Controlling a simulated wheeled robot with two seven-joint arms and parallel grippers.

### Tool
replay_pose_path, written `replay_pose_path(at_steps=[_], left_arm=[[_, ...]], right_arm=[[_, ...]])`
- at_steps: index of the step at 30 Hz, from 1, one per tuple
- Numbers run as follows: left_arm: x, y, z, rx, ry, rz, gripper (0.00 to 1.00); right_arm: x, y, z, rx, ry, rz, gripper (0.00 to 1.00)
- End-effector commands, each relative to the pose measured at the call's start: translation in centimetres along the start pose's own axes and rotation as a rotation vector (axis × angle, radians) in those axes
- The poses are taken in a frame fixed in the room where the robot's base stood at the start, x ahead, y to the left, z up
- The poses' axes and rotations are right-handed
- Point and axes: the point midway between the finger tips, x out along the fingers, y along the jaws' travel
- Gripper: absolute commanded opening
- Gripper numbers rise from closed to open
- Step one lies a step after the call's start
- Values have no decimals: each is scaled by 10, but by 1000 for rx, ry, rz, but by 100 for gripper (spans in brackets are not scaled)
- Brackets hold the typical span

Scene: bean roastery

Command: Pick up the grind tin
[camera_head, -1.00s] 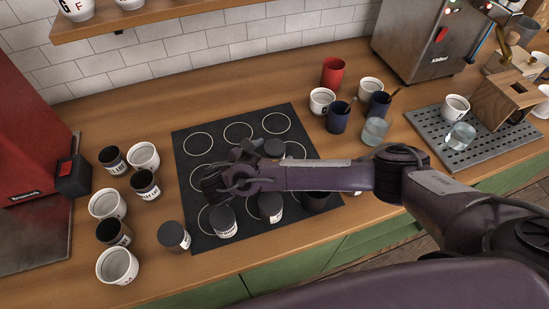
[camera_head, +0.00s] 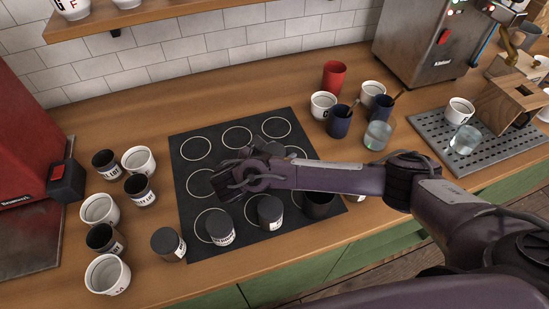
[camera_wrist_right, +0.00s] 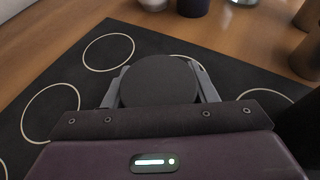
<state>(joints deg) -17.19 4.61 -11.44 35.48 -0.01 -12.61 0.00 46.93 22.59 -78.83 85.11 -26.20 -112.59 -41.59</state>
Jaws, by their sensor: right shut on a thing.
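My right gripper (camera_head: 228,184) is over the black mat with pale rings (camera_head: 190,172). In the right wrist view, its two grey fingers (camera_wrist_right: 160,88) are shut on either side of a dark round-lidded tin (camera_wrist_right: 158,80). The tin's label is out of sight there, so I cannot read which tin it is. In the head view the gripper and arm largely hide it. Other dark-lidded tins stand on the mat's front row (camera_head: 220,227) (camera_head: 270,212), and one is at its left front (camera_head: 168,243). My left gripper is not in view.
Several white and dark cups (camera_head: 100,210) stand left of the mat. A red cup (camera_head: 336,76), dark blue cups (camera_head: 339,121) and a glass (camera_head: 377,135) stand to the right. A perforated tray (camera_head: 430,128) lies farther right. The counter behind the mat is clear.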

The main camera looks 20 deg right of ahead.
Motion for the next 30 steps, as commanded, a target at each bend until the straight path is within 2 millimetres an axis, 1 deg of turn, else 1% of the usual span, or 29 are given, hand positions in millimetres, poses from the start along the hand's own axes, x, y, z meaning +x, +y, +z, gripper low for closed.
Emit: replay_pose_path(at_steps=[7,11,14,17,18,30], left_arm=[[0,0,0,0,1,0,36],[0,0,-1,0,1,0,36],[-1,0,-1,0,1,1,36],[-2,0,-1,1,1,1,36],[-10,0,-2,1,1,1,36],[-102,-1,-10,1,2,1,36]], right_arm=[[0,0,0,-1,0,0,28],[-2,0,4,-1,1,1,28],[-5,0,12,1,0,0,28],[-11,0,26,1,1,1,28],[-15,0,36,1,-1,1,28],[-53,0,128,0,-1,0,28]])
